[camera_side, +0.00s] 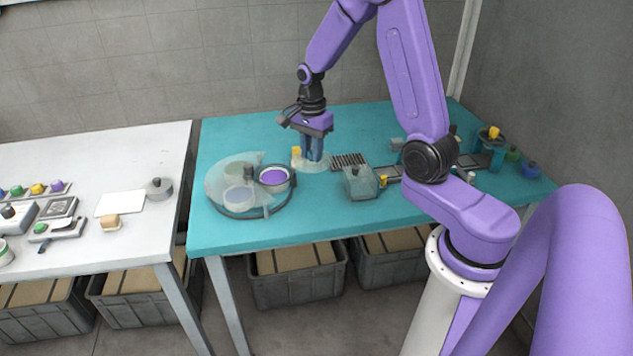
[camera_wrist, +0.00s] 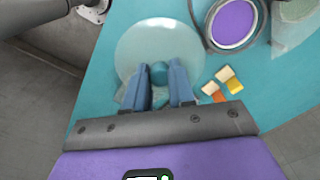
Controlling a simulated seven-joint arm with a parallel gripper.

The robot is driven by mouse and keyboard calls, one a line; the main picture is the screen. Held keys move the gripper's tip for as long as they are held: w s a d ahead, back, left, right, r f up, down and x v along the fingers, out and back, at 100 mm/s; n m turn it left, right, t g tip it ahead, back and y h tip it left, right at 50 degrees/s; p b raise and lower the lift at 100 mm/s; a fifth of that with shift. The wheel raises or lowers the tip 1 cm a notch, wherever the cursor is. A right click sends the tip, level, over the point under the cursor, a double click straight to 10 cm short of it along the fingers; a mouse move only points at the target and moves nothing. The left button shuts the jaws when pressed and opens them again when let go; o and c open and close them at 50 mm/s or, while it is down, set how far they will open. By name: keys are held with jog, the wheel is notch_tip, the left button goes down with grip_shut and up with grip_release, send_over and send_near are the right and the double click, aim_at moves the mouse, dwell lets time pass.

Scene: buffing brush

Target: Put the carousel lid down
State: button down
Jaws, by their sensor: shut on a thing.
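The carousel lid (camera_wrist: 150,40) is a pale, see-through round disc with a teal knob (camera_wrist: 158,72). My gripper (camera_wrist: 160,78) is shut on the knob, with a blue finger on each side of it. In the side view my gripper (camera_side: 313,158) points down over the teal table, and the lid (camera_side: 322,165) shows as a faint disc beneath it. The lid is at or just above the table; I cannot tell if it touches. The carousel (camera_side: 250,213) stands to the left in the side view, with a purple-filled pot (camera_side: 273,176) uncovered and a clear cover over its other part.
A dark slotted rack (camera_side: 349,160) and a grey translucent box (camera_side: 360,183) are to the right. Bare teal table (camera_side: 290,225) lies in front. A white table (camera_side: 140,245) stands at left.

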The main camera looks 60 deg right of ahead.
aim_at(323, 152)
jog(key=d+f, duration=0.1)
jog(key=f, duration=0.1)
jog(key=d+f, duration=0.3)
jog(key=shift+s+d+f, duration=0.15)
jog(key=shift+s+f, duration=0.1)
jog(key=shift+f, duration=0.15)
notch_tip(323, 152, down, 3)
jog(key=shift+d+f, duration=0.1)
jog(key=shift+f, duration=2.5)
jog(key=shift+f, duration=0.1)
jog(key=c, duration=1)
grip_release()
jog(key=shift+o, duration=0.2)
